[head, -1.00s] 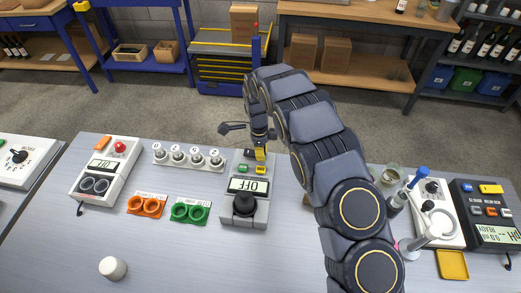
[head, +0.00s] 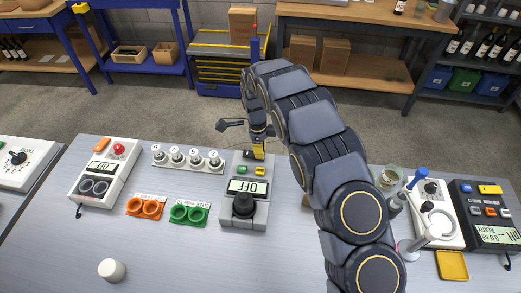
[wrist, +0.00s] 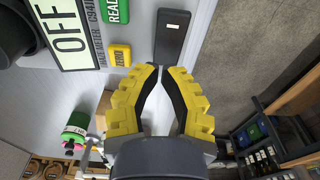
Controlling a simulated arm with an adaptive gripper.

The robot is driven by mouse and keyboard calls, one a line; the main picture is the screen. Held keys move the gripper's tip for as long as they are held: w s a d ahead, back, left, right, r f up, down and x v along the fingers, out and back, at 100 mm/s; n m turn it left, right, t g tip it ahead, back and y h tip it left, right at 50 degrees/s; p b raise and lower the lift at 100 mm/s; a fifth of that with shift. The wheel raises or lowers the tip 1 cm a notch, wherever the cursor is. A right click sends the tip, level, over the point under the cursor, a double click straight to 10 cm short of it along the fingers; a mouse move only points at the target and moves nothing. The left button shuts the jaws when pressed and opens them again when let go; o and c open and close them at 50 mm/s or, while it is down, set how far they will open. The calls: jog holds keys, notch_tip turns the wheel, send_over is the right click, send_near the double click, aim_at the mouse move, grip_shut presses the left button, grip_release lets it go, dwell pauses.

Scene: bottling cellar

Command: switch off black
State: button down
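The black button (wrist: 172,36) is at the box's far edge, beside the green READ button (wrist: 115,10) and yellow button (wrist: 120,55). In the head view the black button (head: 248,154) shows just left of my fingertips. My gripper (head: 259,154) points down at that edge. In the wrist view its yellow fingertips (wrist: 162,69) are together, with nothing between them, close to the black button's near end. I cannot tell whether they touch it.
A white device with a red button (head: 118,149) stands to the left. Several silver knobs (head: 188,157) and orange (head: 147,206) and green (head: 188,213) holders are nearby. Instruments (head: 487,214) stand at the right. The front of the bench is mostly clear.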

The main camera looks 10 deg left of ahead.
notch_tip(320, 180, up, 14)
jog(key=d, duration=0.2)
jog(key=shift+f, duration=0.15)
jog(key=shift+d, duration=0.1)
jog(key=s+d+r+n, duration=0.4)
jog(key=s+d+r, duration=0.15)
jog(key=s, duration=0.25)
jog(key=s+d+r+n, duration=0.45)
jog(key=s+d, duration=0.25)
jog(key=s, duration=0.2)
jog(key=s+d+n+g, duration=0.1)
jog(key=s+n, duration=0.8)
jog(key=s, duration=1)
jog(key=shift+d+f+g+y, duration=0.3)
jog(key=shift+d+g+y, duration=0.1)
jog(key=shift+d, duration=0.2)
jog(key=shift+n, duration=0.25)
